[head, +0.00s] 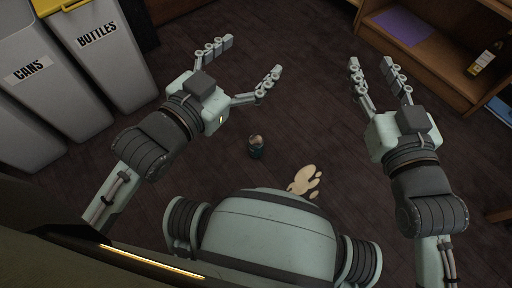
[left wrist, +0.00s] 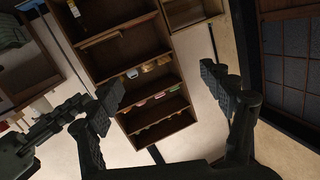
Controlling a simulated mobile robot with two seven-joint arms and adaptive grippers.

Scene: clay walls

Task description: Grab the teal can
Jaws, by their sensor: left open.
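A small dark teal can (head: 256,148) stands on the dark wood floor, near the middle of the head view, with a paler top. My left gripper (head: 252,57) is open and empty, above the can in the picture and apart from it. In the left wrist view the same gripper (left wrist: 168,88) shows its two fingers spread with nothing between them; the can is not seen there. My right gripper (head: 370,63) is open and empty, to the right of the can and well apart from it.
Grey bins labelled CANS (head: 30,70) and BOTTLES (head: 98,35) stand at the left. A wooden shelf (head: 440,75) at the right holds a purple item (head: 402,27) and a yellow bottle (head: 482,62). A beige shape (head: 304,180) lies near the can. The floor between is clear.

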